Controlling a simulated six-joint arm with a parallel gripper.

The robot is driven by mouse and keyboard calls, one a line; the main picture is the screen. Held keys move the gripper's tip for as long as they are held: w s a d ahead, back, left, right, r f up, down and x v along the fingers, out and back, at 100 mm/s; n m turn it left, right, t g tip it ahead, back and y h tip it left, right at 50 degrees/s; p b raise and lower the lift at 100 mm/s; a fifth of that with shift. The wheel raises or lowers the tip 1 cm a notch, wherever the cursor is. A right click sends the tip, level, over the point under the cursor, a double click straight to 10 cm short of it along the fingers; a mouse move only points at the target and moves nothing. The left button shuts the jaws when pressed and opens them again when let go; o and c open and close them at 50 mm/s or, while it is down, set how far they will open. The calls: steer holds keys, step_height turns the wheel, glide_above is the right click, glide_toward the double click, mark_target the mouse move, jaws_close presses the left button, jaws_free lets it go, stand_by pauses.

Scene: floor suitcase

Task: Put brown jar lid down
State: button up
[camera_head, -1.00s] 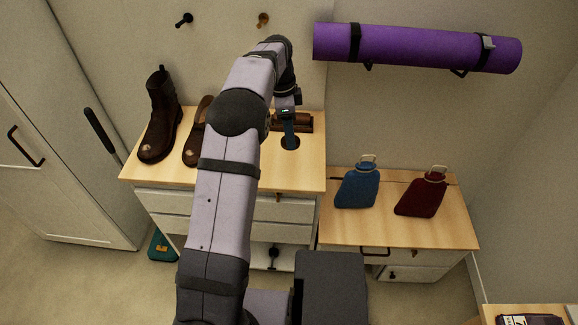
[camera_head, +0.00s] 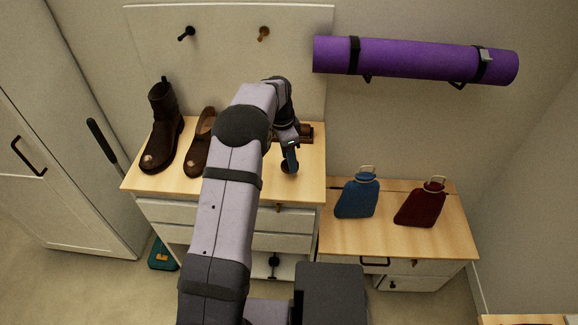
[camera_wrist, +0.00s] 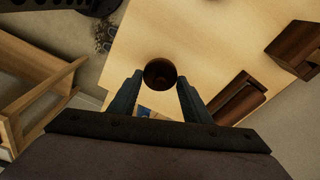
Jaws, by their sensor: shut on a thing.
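The brown jar lid (camera_wrist: 160,73) is a small round dark-brown piece between my fingertips in the wrist view. In the head view the lid (camera_head: 290,168) shows just below the finger ends, over the right part of the taller cabinet's light wood top (camera_head: 250,178). My gripper (camera_head: 290,160) points down there and is shut on the lid; its two blue-grey fingers (camera_wrist: 158,88) flank it in the wrist view. I cannot tell whether the lid touches the wood. My arm hides part of the cabinet top.
A brown wooden item (camera_head: 305,132) lies behind my gripper. Blue (camera_head: 357,197) and red (camera_head: 420,205) flasks stand on the lower cabinet. A purple mat (camera_head: 415,60) hangs above.

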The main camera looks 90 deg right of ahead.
mark_target(289, 176)
steer(key=shift+f+p, duration=0.55)
steer(key=shift+f, duration=1.7)
steer(key=shift+f, duration=0.1)
steer(key=o, duration=1)
steer(key=shift+o, duration=0.2)
step_height(289, 176, up, 12)
steer(key=w+b, duration=0.1)
steer(key=b, duration=0.1)
steer(key=shift+w+a, duration=0.15)
steer(key=shift+a, duration=0.15)
steer(key=shift+w, duration=0.1)
